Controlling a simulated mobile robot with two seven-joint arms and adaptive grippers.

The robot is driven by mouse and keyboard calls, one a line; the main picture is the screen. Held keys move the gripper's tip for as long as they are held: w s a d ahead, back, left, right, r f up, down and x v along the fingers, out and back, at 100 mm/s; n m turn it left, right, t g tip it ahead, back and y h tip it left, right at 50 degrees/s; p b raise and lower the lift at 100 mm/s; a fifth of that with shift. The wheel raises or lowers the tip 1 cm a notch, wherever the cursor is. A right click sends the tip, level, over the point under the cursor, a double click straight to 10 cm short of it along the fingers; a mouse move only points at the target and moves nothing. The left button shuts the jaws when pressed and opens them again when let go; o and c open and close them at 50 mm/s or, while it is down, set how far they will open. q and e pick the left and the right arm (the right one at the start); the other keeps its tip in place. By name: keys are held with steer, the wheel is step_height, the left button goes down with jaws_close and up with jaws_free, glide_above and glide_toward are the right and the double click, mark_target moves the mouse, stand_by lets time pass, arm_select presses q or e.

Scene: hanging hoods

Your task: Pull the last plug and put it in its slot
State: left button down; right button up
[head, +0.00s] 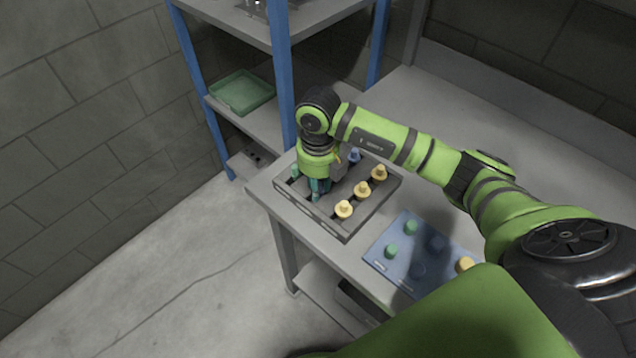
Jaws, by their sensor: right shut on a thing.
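A grey tray (345,233) with rows of slots stands on the grey table. Three yellow plugs (362,188) stand in a row along its right side. A blue plug (355,156) is at its back, and a green plug (294,172) is at its left. My right gripper (319,188) points down into the left part of the tray, shut on a plug. A green-teal piece shows at its fingertips; the fingers mostly hide the held plug. A blue board (378,255) lies right of the tray with green plugs (411,227) and a yellow plug (465,264). My left gripper is out of view.
A blue-posted shelf rack (284,75) stands close behind the tray, with a green bin (242,92) on its middle shelf. My right arm spans the table from the right. The table's back right (460,110) is clear.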

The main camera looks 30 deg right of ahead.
steer(key=o, duration=0.9)
step_height(320, 180, up, 12)
